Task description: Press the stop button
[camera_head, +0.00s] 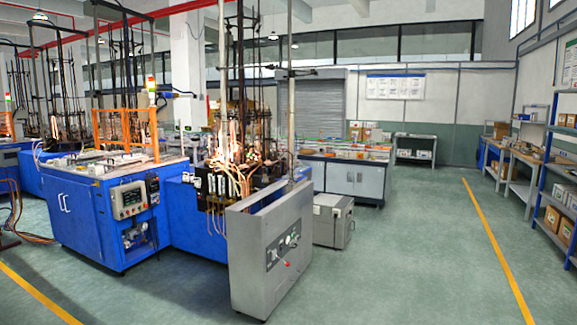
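A blue flame sealing machine (78,222) stands left of centre. A control panel (129,199) with a small display and several small buttons is on its front right corner. A grey metal cabinet (250,262) stands at the machine's right end, with gauges or knobs and a small red part (285,263) on its face. I cannot tell which of these controls is the stop button; they are too small to read. My gripper and arm do not show in this view.
A grey box unit (332,221) stands on the floor right of the cabinet. A workbench (345,179) is behind it. Blue shelves (552,190) line the right wall. The green floor (415,265) between the cabinet and the yellow line (497,252) is clear.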

